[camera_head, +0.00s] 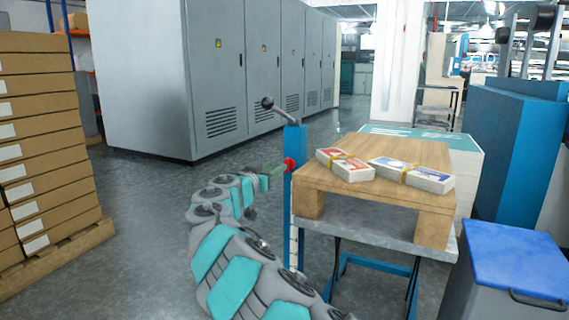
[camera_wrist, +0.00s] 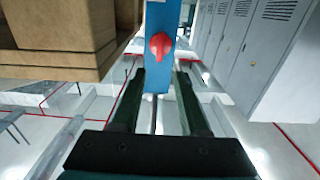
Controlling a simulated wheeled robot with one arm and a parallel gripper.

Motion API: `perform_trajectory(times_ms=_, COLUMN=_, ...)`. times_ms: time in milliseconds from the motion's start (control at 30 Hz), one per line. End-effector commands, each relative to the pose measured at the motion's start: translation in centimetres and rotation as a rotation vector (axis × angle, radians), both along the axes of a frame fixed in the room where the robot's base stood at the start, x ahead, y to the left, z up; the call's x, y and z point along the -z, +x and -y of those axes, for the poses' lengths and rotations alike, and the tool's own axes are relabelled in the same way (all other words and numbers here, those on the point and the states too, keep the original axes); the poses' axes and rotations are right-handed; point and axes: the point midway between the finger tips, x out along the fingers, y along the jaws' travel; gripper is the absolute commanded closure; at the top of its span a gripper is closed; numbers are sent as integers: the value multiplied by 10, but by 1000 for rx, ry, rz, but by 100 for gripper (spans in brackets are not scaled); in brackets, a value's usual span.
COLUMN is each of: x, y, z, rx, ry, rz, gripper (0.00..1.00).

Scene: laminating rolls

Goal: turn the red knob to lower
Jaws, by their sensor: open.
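The red knob (camera_head: 290,163) sits on the upper part of a blue post (camera_head: 299,190) beside the wooden pallet table. In the wrist view the knob (camera_wrist: 160,45) is just beyond my fingertips, centred between them, with the blue post (camera_wrist: 158,78) behind it. My gripper (camera_head: 274,172) reaches the knob from the left in the head view. In the wrist view my gripper (camera_wrist: 160,74) has its two dark fingers apart with nothing between them. I cannot tell if a finger touches the knob.
A grey lever with a round end (camera_head: 268,103) tops the post. A wooden pallet (camera_head: 385,180) with wrapped card stacks (camera_head: 345,165) stands right of it. A blue-lidded bin (camera_head: 515,260) is at the lower right. Grey cabinets (camera_head: 215,75) stand behind; floor between is clear.

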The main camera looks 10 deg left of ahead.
Motion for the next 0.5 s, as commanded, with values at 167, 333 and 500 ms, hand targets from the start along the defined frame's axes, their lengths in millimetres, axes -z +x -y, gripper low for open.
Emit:
perform_trajectory(times_ms=167, x=-1, y=16, z=6, rx=0, ry=3, rz=-1, gripper=56)
perform_trajectory(times_ms=333, x=0, y=33, z=12, rx=0, ry=3, rz=-3, gripper=56)
perform_trajectory(times_ms=500, x=0, y=49, z=18, rx=-1, ry=2, rz=-3, gripper=56)
